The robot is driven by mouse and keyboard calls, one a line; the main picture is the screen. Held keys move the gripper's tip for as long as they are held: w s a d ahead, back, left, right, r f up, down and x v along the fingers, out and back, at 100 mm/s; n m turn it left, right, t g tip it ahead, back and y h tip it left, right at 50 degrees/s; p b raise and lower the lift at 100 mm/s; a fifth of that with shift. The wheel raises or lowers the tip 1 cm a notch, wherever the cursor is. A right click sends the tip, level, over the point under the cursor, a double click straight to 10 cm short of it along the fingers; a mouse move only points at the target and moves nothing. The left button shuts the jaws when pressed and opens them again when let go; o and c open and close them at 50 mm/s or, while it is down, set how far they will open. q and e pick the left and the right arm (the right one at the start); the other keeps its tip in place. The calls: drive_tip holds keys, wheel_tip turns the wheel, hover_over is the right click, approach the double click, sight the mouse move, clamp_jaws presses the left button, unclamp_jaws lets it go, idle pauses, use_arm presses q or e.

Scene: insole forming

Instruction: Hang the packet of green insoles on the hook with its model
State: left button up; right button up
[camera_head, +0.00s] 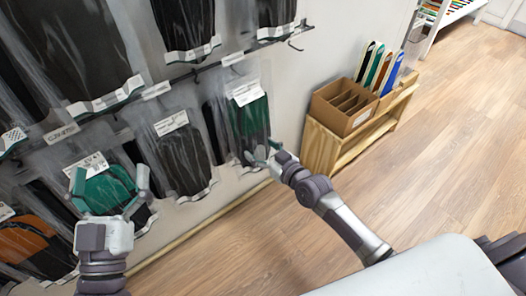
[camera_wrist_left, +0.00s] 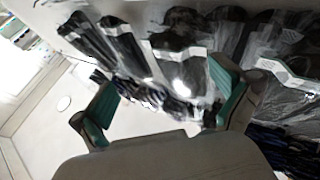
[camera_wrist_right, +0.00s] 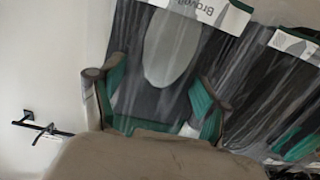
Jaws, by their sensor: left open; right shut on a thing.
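The packet of green insoles (camera_head: 250,115) is a clear bag with a white label at its top, green and dark inside. It hangs upright near the wall at the right end of the lower row. My right gripper (camera_head: 268,153) is shut on its lower right part; the right wrist view shows the packet (camera_wrist_right: 172,50) close up between the fingers. Whether its top is on a hook I cannot tell.
Packets of black insoles (camera_head: 182,155) hang in rows on the wall. An empty hook (camera_head: 296,43) is at the upper rail's right end; a bare hook (camera_wrist_right: 45,130) also shows in the right wrist view. A wooden shelf with a cardboard box (camera_head: 345,105) stands right of my right gripper.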

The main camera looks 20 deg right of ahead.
drive_tip(key=shift+w+a+b, duration=0.2)
drive_tip(key=shift+w+b, duration=0.1)
drive_tip(key=shift+w, duration=0.3)
drive_tip(key=shift+w+a+f+b, duration=0.2)
drive_tip(key=shift+w+f+b, duration=0.15)
drive_tip(key=shift+w, duration=0.1)
use_arm(q)
drive_tip(key=s+r+t, duration=0.1)
drive_tip(key=r+t+h, duration=0.1)
drive_tip(key=r, duration=0.1)
drive_tip(key=s+r+t, duration=0.1)
drive_tip(key=shift+s+a+r, duration=0.15)
drive_tip(key=shift+s+r, duration=0.05)
drive_tip(key=shift+s, duration=0.15)
use_arm(e)
drive_tip(key=shift+w+f, duration=0.15)
use_arm(q)
drive_tip(key=shift+f, duration=0.25)
drive_tip(key=shift+w+f, duration=0.1)
drive_tip(key=shift+w+f, duration=0.15)
drive_tip(key=shift+f, duration=0.05)
